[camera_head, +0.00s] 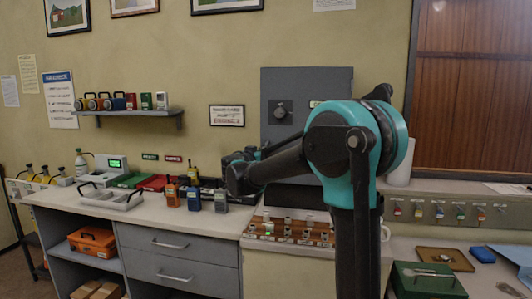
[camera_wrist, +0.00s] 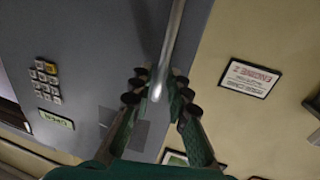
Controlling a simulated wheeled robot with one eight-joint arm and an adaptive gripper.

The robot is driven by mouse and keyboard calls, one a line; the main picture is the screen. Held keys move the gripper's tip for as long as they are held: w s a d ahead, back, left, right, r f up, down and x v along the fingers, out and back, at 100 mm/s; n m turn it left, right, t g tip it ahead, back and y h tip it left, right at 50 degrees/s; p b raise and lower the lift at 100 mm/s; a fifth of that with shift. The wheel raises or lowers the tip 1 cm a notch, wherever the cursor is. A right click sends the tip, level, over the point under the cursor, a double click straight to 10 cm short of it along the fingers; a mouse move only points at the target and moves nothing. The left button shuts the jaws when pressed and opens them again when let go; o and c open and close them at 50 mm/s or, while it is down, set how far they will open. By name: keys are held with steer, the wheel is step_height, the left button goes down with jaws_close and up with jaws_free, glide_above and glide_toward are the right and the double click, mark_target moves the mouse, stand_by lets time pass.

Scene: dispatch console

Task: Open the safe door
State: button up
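In the wrist view the grey door face (camera_wrist: 105,50) fills the left and middle. A shiny metal bar, seemingly the handle (camera_wrist: 169,45), comes down from the top edge and its rounded end lies between my fingertips. My gripper (camera_wrist: 158,88) is open, with a finger on each side of the bar; contact cannot be made out.
A keypad (camera_wrist: 46,80) and a small label (camera_wrist: 56,119) are on the grey face. A sign (camera_head: 227,115) hangs left of the safe. Below stand handheld radios (camera_head: 194,198) on the counter (camera_head: 150,214) and a panel with small knobs (camera_head: 290,232). A shelf (camera_head: 125,112) is at left.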

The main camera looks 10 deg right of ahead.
steer(key=shift+w+d, duration=0.3)
steer(key=shift+w, duration=0.15)
jaws_close()
